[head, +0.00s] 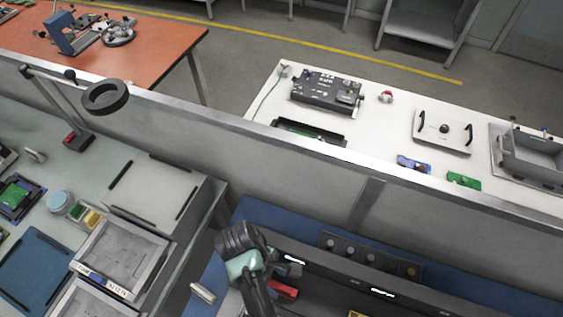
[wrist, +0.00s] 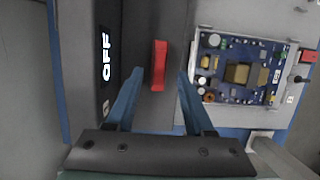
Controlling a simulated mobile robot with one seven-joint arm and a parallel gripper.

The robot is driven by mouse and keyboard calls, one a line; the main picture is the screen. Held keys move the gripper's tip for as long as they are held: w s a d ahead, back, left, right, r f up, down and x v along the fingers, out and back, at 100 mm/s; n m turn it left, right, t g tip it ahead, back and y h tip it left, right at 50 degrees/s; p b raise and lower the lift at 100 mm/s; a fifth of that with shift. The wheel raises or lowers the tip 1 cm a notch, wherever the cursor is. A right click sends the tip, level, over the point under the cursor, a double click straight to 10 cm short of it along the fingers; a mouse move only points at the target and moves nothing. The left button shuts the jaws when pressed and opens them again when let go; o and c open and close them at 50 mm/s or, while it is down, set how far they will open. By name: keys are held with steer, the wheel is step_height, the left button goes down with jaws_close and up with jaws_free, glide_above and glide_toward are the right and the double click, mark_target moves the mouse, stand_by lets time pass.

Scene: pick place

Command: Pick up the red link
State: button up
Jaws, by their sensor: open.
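The red link (wrist: 159,66) is a narrow red bar, lying lengthwise in a grey channel in the wrist view. In the head view a red piece (head: 283,288) beside my gripper looks like the same link, partly hidden by my arm. My gripper (wrist: 158,88) is open, with its two blue fingers on either side of the link's near end and gaps showing on both sides. I cannot tell how far above the link the fingertips are. In the head view my gripper (head: 287,270) is mostly hidden behind my wrist.
A panel marked OFF (wrist: 106,58) stands left of the link. A blue circuit board (wrist: 240,70) in a metal housing lies to the right, with a red-handled switch (wrist: 308,56) beyond. In the head view, a row of knobs (head: 370,258) sits behind my gripper and grey trays (head: 122,255) stand left.

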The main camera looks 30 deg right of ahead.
mark_target(281, 287)
steer(key=shift+x, duration=1.8)
jaws_close()
